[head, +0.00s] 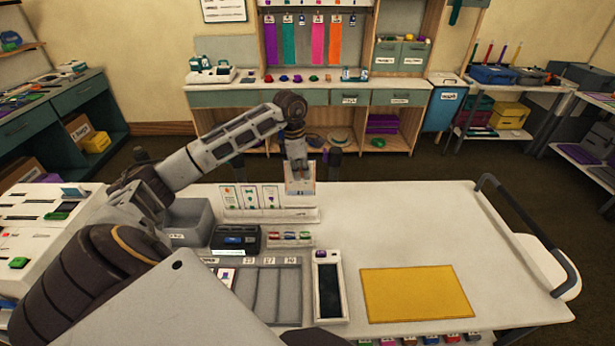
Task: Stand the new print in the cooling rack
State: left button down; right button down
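My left arm reaches over the table and bends down. My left gripper (299,168) is at its end, near the table's back edge, and its fingers are too small to make out. A small pale card with a blue mark (300,186) shows right below the gripper; I cannot tell whether it is gripped. A dark printer-like box (236,238) stands behind the tray. My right gripper is not in view.
A white stand with three picture cards (262,215), a grey bin (190,222) and a small rack of coloured pieces (290,238) stand nearby. A black-faced tray (329,285) and a yellow mat (416,294) lie to the right. The table's back right is clear.

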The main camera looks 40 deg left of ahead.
aim_at(301, 187)
pick_arm(q)
jog(key=shift+a, duration=0.1)
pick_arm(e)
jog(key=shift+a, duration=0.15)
pick_arm(q)
jog(key=shift+f, duration=0.2)
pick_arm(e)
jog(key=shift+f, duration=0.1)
pick_arm(q)
jog(key=shift+f+b, duration=0.65)
jog(key=shift+f, duration=0.25)
jog(key=shift+f+b, duration=0.65)
jog(key=shift+f, duration=0.6)
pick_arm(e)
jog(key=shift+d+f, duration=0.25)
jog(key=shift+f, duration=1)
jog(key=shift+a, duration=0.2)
pick_arm(q)
jog(key=shift+f+b, duration=0.3)
jog(key=shift+f, duration=0.1)
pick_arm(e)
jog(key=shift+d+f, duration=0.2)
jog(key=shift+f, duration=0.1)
pick_arm(q)
jog(key=shift+f+b, duration=0.4)
jog(key=shift+f, duration=0.1)
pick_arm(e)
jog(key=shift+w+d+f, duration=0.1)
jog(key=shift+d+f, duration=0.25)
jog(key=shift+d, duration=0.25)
